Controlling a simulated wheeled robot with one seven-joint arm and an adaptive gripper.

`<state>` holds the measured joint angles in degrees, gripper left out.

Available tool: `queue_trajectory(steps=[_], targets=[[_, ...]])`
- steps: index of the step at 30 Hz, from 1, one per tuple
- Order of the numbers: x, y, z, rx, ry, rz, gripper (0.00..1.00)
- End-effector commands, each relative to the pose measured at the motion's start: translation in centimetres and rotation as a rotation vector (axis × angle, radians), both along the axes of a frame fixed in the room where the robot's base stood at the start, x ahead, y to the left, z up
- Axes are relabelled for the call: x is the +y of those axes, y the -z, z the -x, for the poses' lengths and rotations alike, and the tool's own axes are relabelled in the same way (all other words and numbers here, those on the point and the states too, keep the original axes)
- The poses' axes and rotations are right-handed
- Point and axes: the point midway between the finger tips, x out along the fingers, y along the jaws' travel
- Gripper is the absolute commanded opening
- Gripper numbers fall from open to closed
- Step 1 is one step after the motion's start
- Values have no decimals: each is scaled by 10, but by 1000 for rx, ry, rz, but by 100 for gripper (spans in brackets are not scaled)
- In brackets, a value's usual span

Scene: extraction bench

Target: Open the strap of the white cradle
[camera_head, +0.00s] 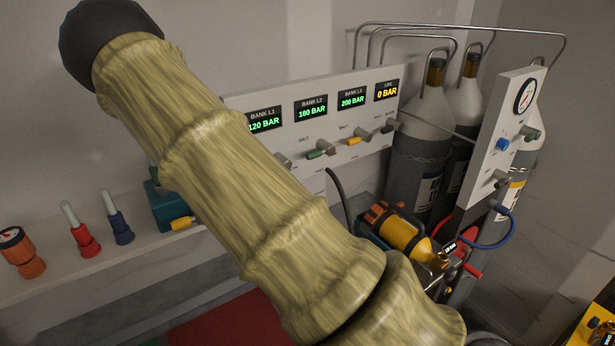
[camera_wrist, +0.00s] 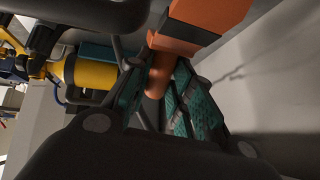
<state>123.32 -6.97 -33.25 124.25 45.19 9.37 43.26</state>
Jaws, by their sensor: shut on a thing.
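My gripper (camera_wrist: 160,88) shows in the wrist view, its teal-padded fingers closed around a copper-orange rounded part (camera_wrist: 157,78). This part joins a larger orange block (camera_wrist: 190,25) at the top; I cannot tell whether it belongs to a strap. I cannot make out the white cradle or its strap for certain in either view. A yellow cylinder (camera_head: 402,236) lies in a teal holder, with an orange piece (camera_head: 376,213) at its end. A yellow cylinder also shows at left in the wrist view (camera_wrist: 88,74). My arm hides the middle of the head view.
A white panel (camera_head: 315,165) with pressure displays and valve levers stands behind my arm. Gas bottles (camera_head: 418,150), pipes and a gauge panel (camera_head: 510,120) fill the right. Red (camera_head: 84,240) and blue (camera_head: 119,228) fittings and an orange gauge (camera_head: 22,255) stand on the left ledge.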

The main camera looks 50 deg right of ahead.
Motion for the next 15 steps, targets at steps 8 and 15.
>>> queue_trajectory(steps=[8, 15], targets=[[2, 3, 1, 3, 0, -3, 0], [1, 2, 1, 3, 0, -2, 44]])
